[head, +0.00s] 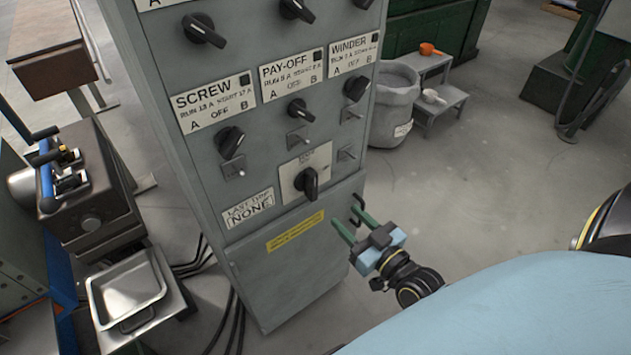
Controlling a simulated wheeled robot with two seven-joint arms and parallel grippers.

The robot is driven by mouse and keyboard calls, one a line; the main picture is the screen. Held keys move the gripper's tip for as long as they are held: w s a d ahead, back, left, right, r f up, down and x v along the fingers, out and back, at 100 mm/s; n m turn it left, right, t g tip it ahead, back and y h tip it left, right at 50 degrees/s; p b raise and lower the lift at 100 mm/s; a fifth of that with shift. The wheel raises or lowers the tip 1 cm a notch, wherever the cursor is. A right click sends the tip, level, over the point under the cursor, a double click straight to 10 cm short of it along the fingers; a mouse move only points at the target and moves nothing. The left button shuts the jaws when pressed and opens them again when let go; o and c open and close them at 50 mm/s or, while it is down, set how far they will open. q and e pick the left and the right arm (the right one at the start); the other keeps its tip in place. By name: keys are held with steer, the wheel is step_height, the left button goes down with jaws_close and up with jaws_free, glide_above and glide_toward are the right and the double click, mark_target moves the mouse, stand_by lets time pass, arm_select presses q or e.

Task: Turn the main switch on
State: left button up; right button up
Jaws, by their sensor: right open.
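The main switch looks to be the large black rotary knob (307,183) on a pale square plate (302,173), low on the front of a grey control cabinet (292,272). The small text above the knob is too small to read. My right gripper (346,227) is open, with two green fingers pointing toward the cabinet front. It is below and to the right of the knob, apart from it, and nothing is between its fingers. My left gripper is not in view.
Above are rotary knobs labelled SCREW (229,141), PAY-OFF (301,110) and WINDER (356,88), with small toggles below. A yellow label (295,231) is under the main knob. A metal tray (126,287) stands left; a grey bin (394,105) and step stool (440,98) stand behind right.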

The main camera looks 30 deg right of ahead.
mark_target(315, 187)
steer(key=w, duration=0.8)
steer(key=w+a, duration=0.1)
steer(key=w, duration=0.3)
steer(key=shift+w+f, duration=0.1)
steer(key=shift+w, duration=0.25)
jaws_close()
